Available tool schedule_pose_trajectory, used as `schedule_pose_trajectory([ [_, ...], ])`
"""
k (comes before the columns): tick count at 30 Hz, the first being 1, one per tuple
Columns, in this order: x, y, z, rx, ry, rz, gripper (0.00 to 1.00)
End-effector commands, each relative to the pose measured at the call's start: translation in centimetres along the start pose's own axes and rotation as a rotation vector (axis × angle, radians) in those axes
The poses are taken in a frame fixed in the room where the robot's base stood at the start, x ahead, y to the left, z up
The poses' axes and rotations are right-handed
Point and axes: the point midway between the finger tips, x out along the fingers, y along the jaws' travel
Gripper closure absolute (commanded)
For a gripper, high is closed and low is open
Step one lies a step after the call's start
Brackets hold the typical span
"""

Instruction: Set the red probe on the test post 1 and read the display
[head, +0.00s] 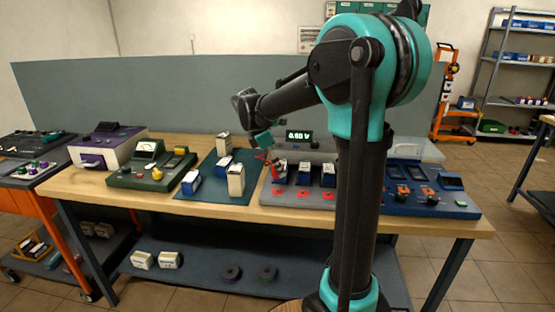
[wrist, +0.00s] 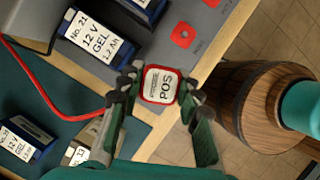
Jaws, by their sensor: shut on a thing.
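My gripper (wrist: 152,92) is shut on the red probe (wrist: 161,84), whose red-rimmed top is marked POS. In the head view my gripper (head: 263,143) is above the bench, at the left end of the grey test unit (head: 310,201). A red cable (wrist: 50,108) shows at left in the wrist view. Red square pads (head: 303,194) lie along the unit's front, and one (wrist: 182,36) is above the probe in the wrist view. I cannot tell which is test post 1. The lit display (head: 299,135) seems to read 0.60 V.
Blue-and-white batteries (head: 304,173) stand in the unit, and more are on the teal mat (head: 210,189). A green meter box (head: 153,171) is left, a blue panel (head: 430,200) right. A wooden barrel (wrist: 262,105) stands beyond the bench edge in the wrist view.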

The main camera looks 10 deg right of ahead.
Motion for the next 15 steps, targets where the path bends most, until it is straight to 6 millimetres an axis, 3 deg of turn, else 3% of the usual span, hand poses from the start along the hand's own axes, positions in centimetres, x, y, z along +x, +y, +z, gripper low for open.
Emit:
schedule_pose_trajectory([
  [15,4.1,0.1,-1.7,0.000,0.000,0.000,0.95],
])
